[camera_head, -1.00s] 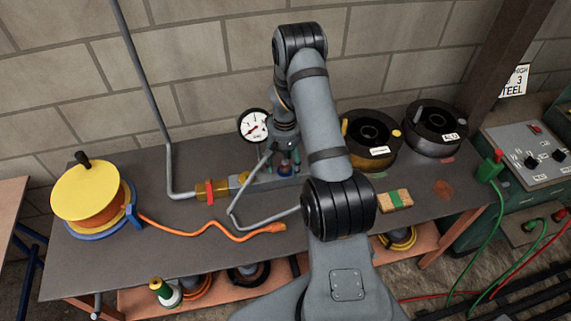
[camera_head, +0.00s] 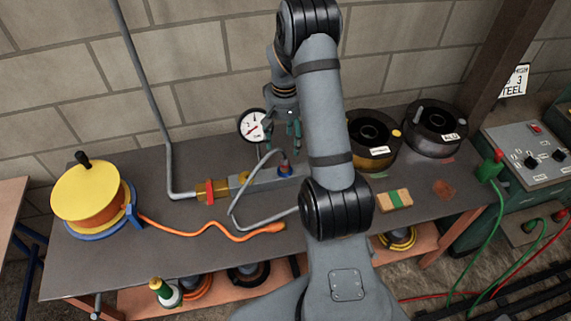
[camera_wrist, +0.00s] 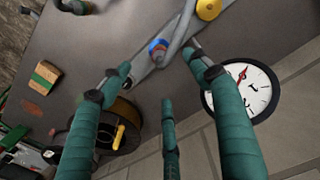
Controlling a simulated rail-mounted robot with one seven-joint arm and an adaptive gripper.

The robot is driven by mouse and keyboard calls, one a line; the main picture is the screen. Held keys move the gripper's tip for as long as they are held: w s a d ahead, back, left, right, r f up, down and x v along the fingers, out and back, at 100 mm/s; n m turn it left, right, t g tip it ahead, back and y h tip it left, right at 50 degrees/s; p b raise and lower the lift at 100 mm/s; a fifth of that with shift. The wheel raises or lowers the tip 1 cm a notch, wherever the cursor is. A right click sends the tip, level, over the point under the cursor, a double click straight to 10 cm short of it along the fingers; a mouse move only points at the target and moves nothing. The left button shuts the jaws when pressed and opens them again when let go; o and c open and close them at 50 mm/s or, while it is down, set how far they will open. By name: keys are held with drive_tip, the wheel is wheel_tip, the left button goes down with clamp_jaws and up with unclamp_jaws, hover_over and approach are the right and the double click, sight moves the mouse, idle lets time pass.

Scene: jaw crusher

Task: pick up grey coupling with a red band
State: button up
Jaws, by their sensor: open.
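The coupling with a red band (camera_head: 284,167) is at the end of a grey hose, on top of the grey block on the workbench. Blue shows beside its red band. In the wrist view the coupling (camera_wrist: 157,49) is seen from above, beyond the fingertips. My gripper (camera_head: 291,130) is above the coupling and apart from it. Its green fingers are spread open with nothing between them, as the wrist view (camera_wrist: 160,85) also shows. My arm covers the right end of the block.
A pressure gauge (camera_head: 252,125) stands close left of my gripper. The grey hose (camera_head: 240,190) loops in front of the block. Two dark spools (camera_head: 372,135) (camera_head: 437,115) stand to the right, and a yellow-topped reel (camera_head: 88,190) at the left. A brick wall is behind.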

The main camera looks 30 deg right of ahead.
drive_tip(key=shift+r, duration=0.25)
drive_tip(key=shift+c, duration=0.3)
drive_tip(key=c, duration=0.4)
